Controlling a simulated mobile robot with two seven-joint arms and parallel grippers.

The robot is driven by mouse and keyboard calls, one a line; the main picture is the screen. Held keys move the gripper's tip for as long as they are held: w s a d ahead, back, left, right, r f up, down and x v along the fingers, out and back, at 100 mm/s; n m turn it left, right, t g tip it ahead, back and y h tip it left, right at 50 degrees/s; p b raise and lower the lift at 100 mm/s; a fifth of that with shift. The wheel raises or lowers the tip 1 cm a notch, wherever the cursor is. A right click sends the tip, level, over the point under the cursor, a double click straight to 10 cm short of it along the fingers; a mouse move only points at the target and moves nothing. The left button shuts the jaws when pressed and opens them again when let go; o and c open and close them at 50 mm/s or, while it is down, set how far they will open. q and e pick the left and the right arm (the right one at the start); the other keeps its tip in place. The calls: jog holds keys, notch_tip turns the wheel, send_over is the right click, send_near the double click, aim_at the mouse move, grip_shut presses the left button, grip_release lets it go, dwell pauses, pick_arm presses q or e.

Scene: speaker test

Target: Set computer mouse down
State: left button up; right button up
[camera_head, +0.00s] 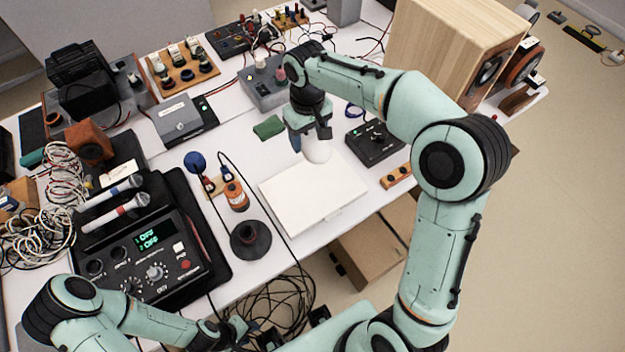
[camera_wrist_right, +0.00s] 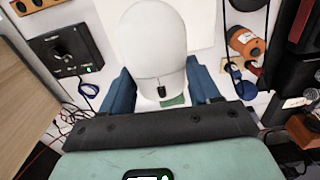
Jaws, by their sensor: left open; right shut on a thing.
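The white computer mouse (camera_head: 318,152) is in my right gripper (camera_head: 311,143), near the back edge of a flat white closed laptop-like panel (camera_head: 313,197) on the table. In the right wrist view, the mouse (camera_wrist_right: 152,40) sits between the two blue fingers of the right gripper (camera_wrist_right: 161,88), which is shut on it. The white panel (camera_wrist_right: 203,14) shows behind it. I cannot tell whether the mouse touches the surface below. My left gripper (camera_head: 243,332) is open, low in the head view by the table's front edge, away from the mouse.
A wooden speaker (camera_head: 450,45) stands at the back right.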

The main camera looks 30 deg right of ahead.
jog(key=shift+d+f, duration=0.15)
jog(key=shift+f, duration=0.2)
jog(key=b, duration=0.2)
send_over(310, 183)
notch_tip(310, 183, down, 14)
jog(key=shift+s+r, duration=0.15)
jog(key=shift+r, duration=0.1)
jog(key=shift+f, duration=2.5)
pick_arm(q)
jog(key=shift+s+f, duration=0.3)
jog(key=shift+f, duration=0.25)
jog(key=shift+s+f, duration=0.3)
jog(key=shift+f, duration=0.25)
pick_arm(e)
jog(key=shift+f, duration=0.2)
pick_arm(q)
jog(key=shift+f, duration=0.15)
pick_arm(e)
jog(key=o, duration=1.1)
jog(key=shift+r, duration=0.1)
